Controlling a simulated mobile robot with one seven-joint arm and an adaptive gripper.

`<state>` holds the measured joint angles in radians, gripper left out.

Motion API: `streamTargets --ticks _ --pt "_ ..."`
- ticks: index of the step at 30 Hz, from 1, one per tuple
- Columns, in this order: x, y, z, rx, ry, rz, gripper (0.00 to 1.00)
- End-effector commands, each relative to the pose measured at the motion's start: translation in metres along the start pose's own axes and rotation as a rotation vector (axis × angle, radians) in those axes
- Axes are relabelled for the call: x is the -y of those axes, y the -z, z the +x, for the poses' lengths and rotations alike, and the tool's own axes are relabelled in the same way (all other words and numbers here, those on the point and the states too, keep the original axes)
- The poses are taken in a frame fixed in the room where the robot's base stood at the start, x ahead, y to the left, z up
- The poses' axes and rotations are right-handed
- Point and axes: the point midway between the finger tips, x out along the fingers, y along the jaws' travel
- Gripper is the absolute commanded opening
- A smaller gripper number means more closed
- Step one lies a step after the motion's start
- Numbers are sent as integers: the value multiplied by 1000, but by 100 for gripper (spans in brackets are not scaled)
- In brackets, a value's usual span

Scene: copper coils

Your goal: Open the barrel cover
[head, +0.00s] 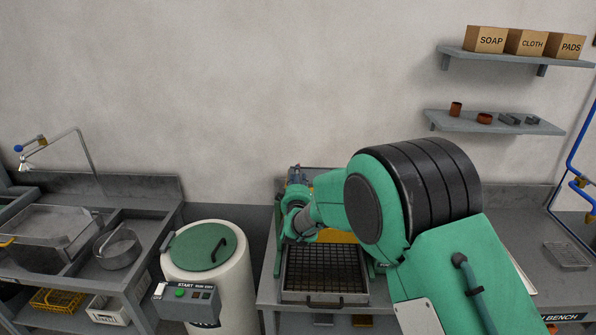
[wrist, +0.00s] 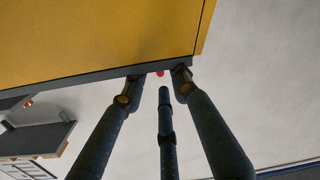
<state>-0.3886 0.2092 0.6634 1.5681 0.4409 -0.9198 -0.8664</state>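The barrel (head: 232,290) is a cream drum standing left of centre in the head view. Its round green cover (head: 195,247) lies on top, closed as far as I can see, with a dark curved handle (head: 222,247) on its right part. My gripper (wrist: 157,82) shows three dark fingers in the wrist view, spread apart with nothing held between them. It faces a yellow panel and the pale wall. In the head view my arm's end is over the bench right of the barrel, apart from the cover; the fingers are hard to make out there.
A control box (head: 187,292) with a green START button is at the barrel's front left. A dark mesh tray (head: 325,298) sits under my arm. A sink bench with a round basket (head: 118,250) stands left. Wall shelves (head: 495,122) hang right. Space above the cover looks clear.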

Motion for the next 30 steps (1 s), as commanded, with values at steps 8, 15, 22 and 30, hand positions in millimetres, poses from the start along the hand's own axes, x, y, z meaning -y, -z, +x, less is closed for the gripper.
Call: streamTargets --ticks 8,15,22,30 --pt "-1 -1 34 1 -1 1 28" --pt "0 -1 47 1 0 0 28" --pt "0 -1 48 1 0 0 28" --pt "0 -1 48 1 0 0 0"
